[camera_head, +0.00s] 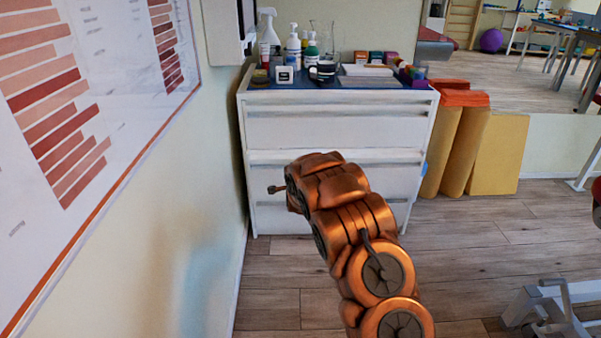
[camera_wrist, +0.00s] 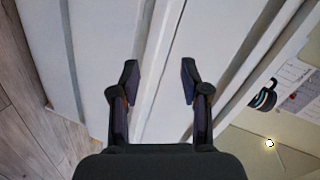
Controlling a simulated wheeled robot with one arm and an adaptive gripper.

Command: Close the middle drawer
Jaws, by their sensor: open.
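The white drawer cabinet (camera_head: 340,100) stands against the wall in the head view. The middle drawer (camera_head: 270,178) is below the top drawer (camera_head: 335,130). A pale ledge runs along its upper edge, and it seems to stand out slightly; how far is hard to tell. Nothing is clearly clasped, and contact cannot be told.
Bottles (camera_head: 304,48), jars and small boxes crowd the cabinet top. A wall with a chart (camera_head: 100,90) is close on the left. Yellow and orange foam blocks (camera_head: 497,155) stand right of the cabinet. Wooden floor (camera_head: 480,250) is clear between there and grey equipment (camera_head: 560,310) at lower right.

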